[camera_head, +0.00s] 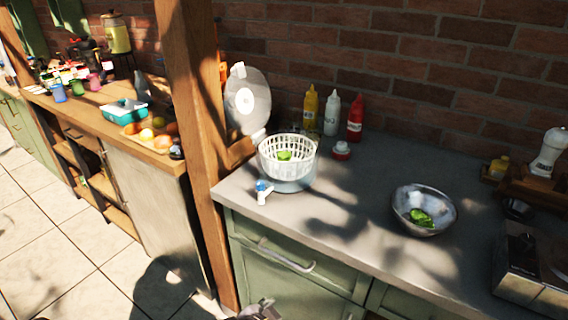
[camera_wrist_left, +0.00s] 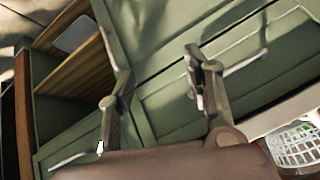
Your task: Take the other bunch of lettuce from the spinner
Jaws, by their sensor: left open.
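The white salad spinner basket (camera_head: 272,160) sits in its bowl near the left end of the grey counter, with green lettuce (camera_head: 285,155) inside. Part of the basket also shows at the lower right of the left wrist view (camera_wrist_left: 297,145). A metal bowl (camera_head: 402,212) to the right holds another bunch of green lettuce (camera_head: 421,217). My left gripper (camera_wrist_left: 150,76) is open and empty in front of the green cabinet. In the head view, only a bit of a gripper shows at the bottom edge, below the counter. My right gripper is not identifiable.
A pale round lid (camera_head: 247,98) stands behind the spinner. A blue-white handle (camera_head: 263,191) lies at its front. Sauce bottles (camera_head: 332,112) stand by the wall. A wooden post (camera_head: 188,120) rises at left. Counter between spinner and metal bowl is clear.

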